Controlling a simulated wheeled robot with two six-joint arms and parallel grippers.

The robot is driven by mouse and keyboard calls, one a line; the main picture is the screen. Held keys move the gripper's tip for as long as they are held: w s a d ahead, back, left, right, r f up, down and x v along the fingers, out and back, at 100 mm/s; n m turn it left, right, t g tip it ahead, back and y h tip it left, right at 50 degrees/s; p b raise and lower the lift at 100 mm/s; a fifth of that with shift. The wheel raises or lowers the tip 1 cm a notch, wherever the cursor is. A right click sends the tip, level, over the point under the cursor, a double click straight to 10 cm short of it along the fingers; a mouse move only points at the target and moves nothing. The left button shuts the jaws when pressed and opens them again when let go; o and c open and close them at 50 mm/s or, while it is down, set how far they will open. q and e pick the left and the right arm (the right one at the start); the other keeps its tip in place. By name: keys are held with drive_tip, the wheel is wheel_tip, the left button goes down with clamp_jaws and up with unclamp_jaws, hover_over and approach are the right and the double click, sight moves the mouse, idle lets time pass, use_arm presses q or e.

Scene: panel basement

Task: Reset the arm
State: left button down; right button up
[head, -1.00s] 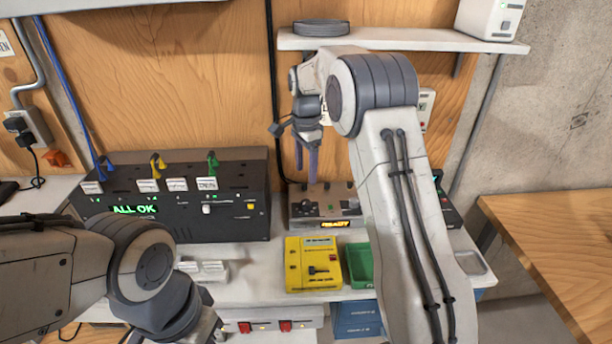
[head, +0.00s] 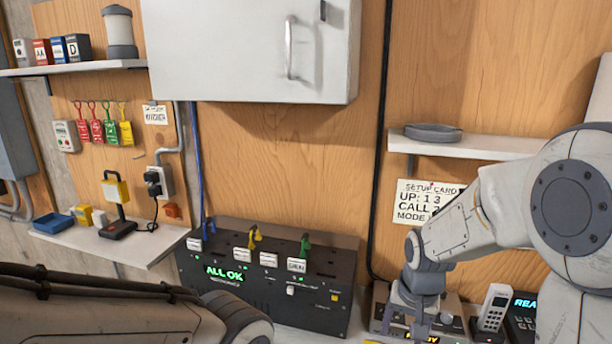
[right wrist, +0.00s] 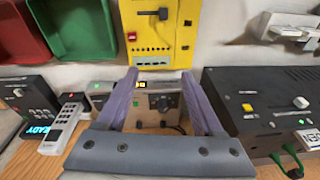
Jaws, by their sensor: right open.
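My right arm comes in from the right in the head view. Its gripper (head: 412,318) points down in front of a grey box (head: 452,322) with a lit display. In the right wrist view my right gripper (right wrist: 163,95) has its two purple fingers apart, with nothing between them. The grey box (right wrist: 152,120) shows behind the gap between the fingers. My left arm crosses the lower left of the head view; its gripper is out of frame.
A black panel (head: 315,290) reading ALL OK stands left of the right gripper. A phone handset (head: 494,308) stands to its right. A wall shelf (head: 470,147) and white cabinet (head: 250,60) are above. The wrist view shows a yellow box (right wrist: 185,35) and green tray (right wrist: 82,28).

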drive_tip(key=s+a+f+n, duration=0.1)
drive_tip(key=s+f+n, duration=0.1)
drive_tip(key=s+n, duration=0.5)
drive_tip(key=s+a+r+n+g, duration=0.1)
drive_tip(key=s+a+r+n, duration=0.1)
drive_tip(key=s+a, duration=0.4)
drive_tip(key=s+a+r+n+g+y, duration=0.1)
drive_tip(key=s+a+r+n, duration=0.1)
drive_tip(key=s+a, duration=0.5)
drive_tip(key=shift+s+a+r+n, duration=0.2)
drive_tip(key=shift+s+r+n, duration=0.2)
drive_tip(key=shift+s+r, duration=0.5)
clamp_jaws()
